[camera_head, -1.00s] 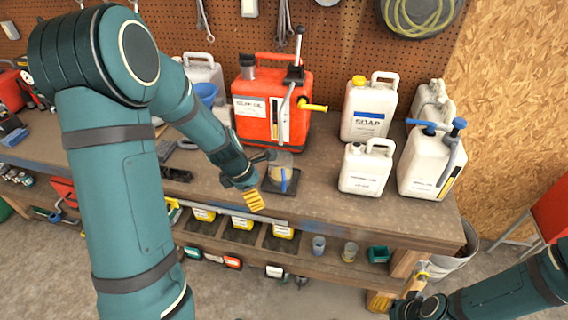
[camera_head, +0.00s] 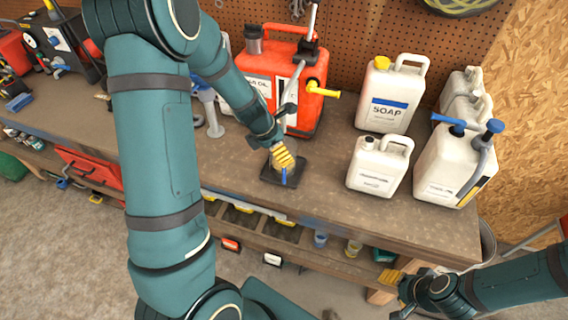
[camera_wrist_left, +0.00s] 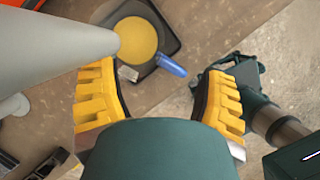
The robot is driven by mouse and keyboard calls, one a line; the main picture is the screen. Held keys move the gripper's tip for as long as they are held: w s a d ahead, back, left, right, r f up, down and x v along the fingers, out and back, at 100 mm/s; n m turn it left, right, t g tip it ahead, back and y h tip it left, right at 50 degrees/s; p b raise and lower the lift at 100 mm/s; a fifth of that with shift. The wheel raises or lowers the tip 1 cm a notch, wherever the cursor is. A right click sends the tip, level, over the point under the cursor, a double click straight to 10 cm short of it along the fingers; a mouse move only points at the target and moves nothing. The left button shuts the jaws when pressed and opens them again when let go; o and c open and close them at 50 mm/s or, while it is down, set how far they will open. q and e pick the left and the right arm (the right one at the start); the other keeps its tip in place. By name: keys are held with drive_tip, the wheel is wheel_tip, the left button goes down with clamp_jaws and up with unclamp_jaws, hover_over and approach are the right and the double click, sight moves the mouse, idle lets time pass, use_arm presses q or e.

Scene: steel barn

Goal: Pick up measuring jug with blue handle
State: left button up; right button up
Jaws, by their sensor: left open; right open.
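The measuring jug stands upright on a dark square tray (camera_head: 267,176) near the bench's front edge. In the head view my left gripper (camera_head: 282,157) covers most of it, and its blue handle (camera_head: 284,177) shows just below the yellow fingers. In the left wrist view the jug (camera_wrist_left: 137,39) holds something yellow, and its blue handle (camera_wrist_left: 171,66) points toward the gap between the open, empty fingers (camera_wrist_left: 160,88). The handle lies beyond the fingertips; contact is not visible. My right gripper (camera_head: 395,293) is open and empty at the lower right, beyond the bench front.
A red oil can (camera_head: 262,72) stands behind the tray. A SOAP jug (camera_head: 390,95), a smaller white jug (camera_head: 378,168) and a sprayer jug (camera_head: 440,168) stand to the right. Bare bench top (camera_head: 325,185) lies right of the tray.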

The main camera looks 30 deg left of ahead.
use_arm(q)
drive_tip(key=x, duration=0.2)
drive_tip(key=b+x, duration=0.1)
drive_tip(key=x, duration=0.3)
drive_tip(key=shift+d+f+b, duration=0.1)
drive_tip(key=shift+d+b, duration=0.25)
drive_tip(key=shift+d, duration=0.05)
clamp_jaws()
